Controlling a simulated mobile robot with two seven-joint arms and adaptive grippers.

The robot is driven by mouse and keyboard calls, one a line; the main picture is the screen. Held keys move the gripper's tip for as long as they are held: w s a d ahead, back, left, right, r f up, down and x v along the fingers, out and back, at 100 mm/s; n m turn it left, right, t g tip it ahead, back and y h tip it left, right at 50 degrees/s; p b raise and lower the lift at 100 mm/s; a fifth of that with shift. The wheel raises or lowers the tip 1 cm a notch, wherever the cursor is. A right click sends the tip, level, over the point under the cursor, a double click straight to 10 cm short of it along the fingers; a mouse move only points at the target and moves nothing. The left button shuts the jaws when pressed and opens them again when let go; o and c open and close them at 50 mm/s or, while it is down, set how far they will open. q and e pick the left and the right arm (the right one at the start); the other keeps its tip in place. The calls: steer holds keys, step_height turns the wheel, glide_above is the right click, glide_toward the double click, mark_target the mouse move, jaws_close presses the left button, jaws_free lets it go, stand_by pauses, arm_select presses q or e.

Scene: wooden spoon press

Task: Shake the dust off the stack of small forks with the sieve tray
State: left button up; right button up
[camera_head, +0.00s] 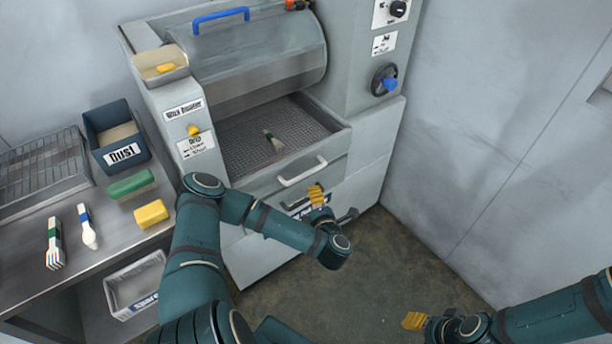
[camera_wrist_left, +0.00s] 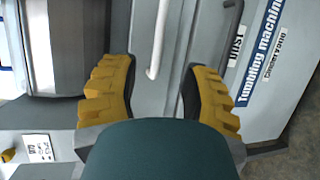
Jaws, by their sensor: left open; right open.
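The sieve tray (camera_head: 235,150) is a dark mesh tray with a white front handle (camera_head: 303,171), set in the grey machine below its raised drum-like cover. A small light bundle with a green band (camera_head: 274,142), apparently the small forks, lies on the mesh. My left gripper (camera_head: 317,195) has yellow fingers and is just in front of the handle. In the left wrist view the open fingers (camera_wrist_left: 158,95) stand apart, with the handle (camera_wrist_left: 158,40) ahead between them; contact is not visible. My right gripper (camera_head: 415,320) is open and empty, low over the floor.
On the left bench are white forks with a green band (camera_head: 54,245), a blue-banded utensil (camera_head: 87,228), green (camera_head: 130,185) and yellow (camera_head: 151,214) blocks, a Dust bin (camera_head: 112,138) and a wire rack (camera_head: 40,170). The floor (camera_head: 370,265) right of the machine is clear.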

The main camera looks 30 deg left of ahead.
mark_target(306, 176)
arm_select(q)
steer(key=b+x, duration=0.3)
steer(key=x, duration=0.9)
steer(key=shift+w+a+f, duration=0.1)
steer(key=shift+w+a, duration=0.1)
steer(key=shift+w, duration=0.15)
jaws_close()
